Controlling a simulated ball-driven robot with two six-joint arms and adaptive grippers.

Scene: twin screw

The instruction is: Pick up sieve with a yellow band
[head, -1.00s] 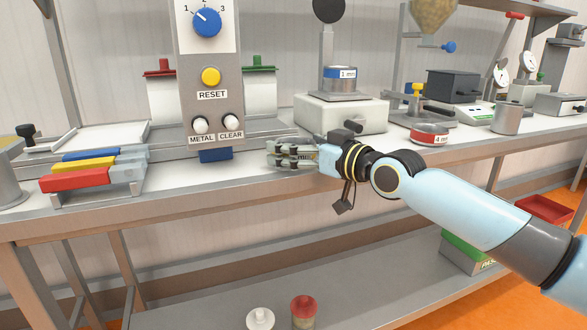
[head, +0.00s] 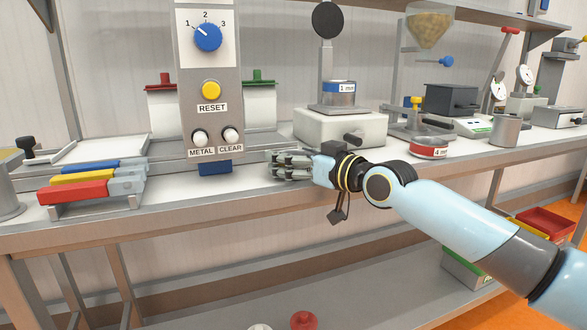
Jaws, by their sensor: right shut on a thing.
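No sieve with a yellow band can be made out. A sieve with a blue band (head: 340,94), labelled 1 mm, stands on the white shaker base (head: 318,128). A sieve with a red band (head: 428,151), labelled 4 mm, lies on the bench at the right. My right gripper (head: 290,164) is over the front of the bench, pointing left, right of the blue block under the control panel. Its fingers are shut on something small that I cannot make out. My left gripper is out of view.
The control panel (head: 210,130) stands at the centre left. Red, yellow and blue handled tools lie in a rack (head: 95,211) at the left. A metal cup (head: 506,129) and a black box (head: 452,100) stand at the right. The bench front (head: 230,186) is clear.

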